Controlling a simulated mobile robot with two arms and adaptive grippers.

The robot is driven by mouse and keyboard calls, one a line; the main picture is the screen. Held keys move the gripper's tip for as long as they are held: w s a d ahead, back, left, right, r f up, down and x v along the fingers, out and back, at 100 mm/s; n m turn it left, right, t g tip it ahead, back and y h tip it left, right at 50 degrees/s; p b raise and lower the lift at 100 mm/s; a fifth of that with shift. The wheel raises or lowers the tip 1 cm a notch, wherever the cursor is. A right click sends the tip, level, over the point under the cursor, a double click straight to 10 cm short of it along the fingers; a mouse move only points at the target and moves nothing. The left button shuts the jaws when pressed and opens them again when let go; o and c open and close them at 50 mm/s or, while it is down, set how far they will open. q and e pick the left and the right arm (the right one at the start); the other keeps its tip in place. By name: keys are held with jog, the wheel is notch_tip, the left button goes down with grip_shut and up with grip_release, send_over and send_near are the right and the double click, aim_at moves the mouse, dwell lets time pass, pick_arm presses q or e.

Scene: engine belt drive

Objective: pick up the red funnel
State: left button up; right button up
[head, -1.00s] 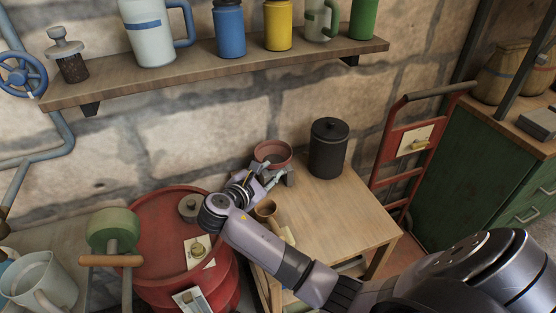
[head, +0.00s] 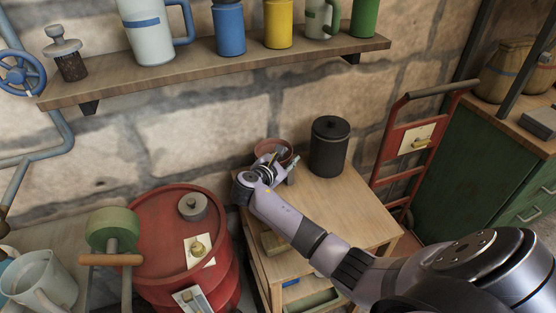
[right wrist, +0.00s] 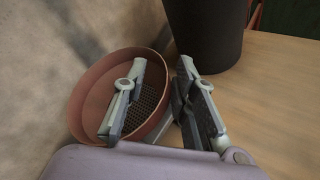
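The red funnel (head: 268,146) is a wide, reddish, bowl-like piece at the back of the small wooden table (head: 355,209). In the right wrist view the funnel (right wrist: 92,88) shows its open mouth and rim; its lower part is hidden. My right gripper (head: 286,160) is open at the funnel's near right side. In the right wrist view the gripper (right wrist: 161,64) has one finger over the funnel's mouth and the other outside its right rim. I cannot tell whether either finger touches it. My left gripper is not in view.
A black lidded canister (head: 329,147) stands close to the right of the funnel. The stone wall is just behind. A red drum (head: 165,235) is left of the table, and a shelf (head: 215,72) with mugs and bottles hangs above. The table's right part is clear.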

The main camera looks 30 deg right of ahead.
grip_shut()
dwell(0.4)
